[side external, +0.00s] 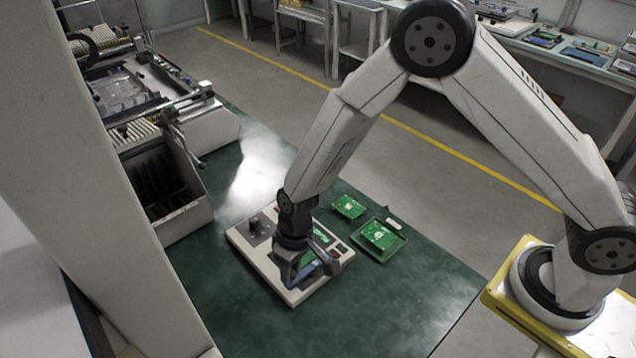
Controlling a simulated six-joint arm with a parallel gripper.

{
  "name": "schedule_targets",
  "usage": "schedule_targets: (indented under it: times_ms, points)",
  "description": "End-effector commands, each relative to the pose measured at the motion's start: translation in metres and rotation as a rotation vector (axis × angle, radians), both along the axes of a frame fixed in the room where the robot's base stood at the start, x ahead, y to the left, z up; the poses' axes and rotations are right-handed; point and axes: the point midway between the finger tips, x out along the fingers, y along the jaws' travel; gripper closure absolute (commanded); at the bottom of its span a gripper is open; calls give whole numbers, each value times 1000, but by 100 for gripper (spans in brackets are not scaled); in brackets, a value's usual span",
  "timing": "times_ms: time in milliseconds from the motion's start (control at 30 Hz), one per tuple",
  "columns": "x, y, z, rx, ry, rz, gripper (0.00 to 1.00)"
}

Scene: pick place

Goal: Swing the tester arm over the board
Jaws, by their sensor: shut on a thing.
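A green board (348,207) and a green tray (398,247) holding another board (378,236) lie right of the tester. A grey bin (185,218) and a machine (140,90) stand at the left. The green mat (370,315) is clear in front.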

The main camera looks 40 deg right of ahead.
Motion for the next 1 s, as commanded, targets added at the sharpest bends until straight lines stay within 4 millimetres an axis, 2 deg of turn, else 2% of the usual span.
schedule_targets:
  times_ms: [567, 1000]
  points:
    - [4, -1, 0, 0, 0, -51, 100]
    - [22, -5, 1, 1, 1, -339, 100]
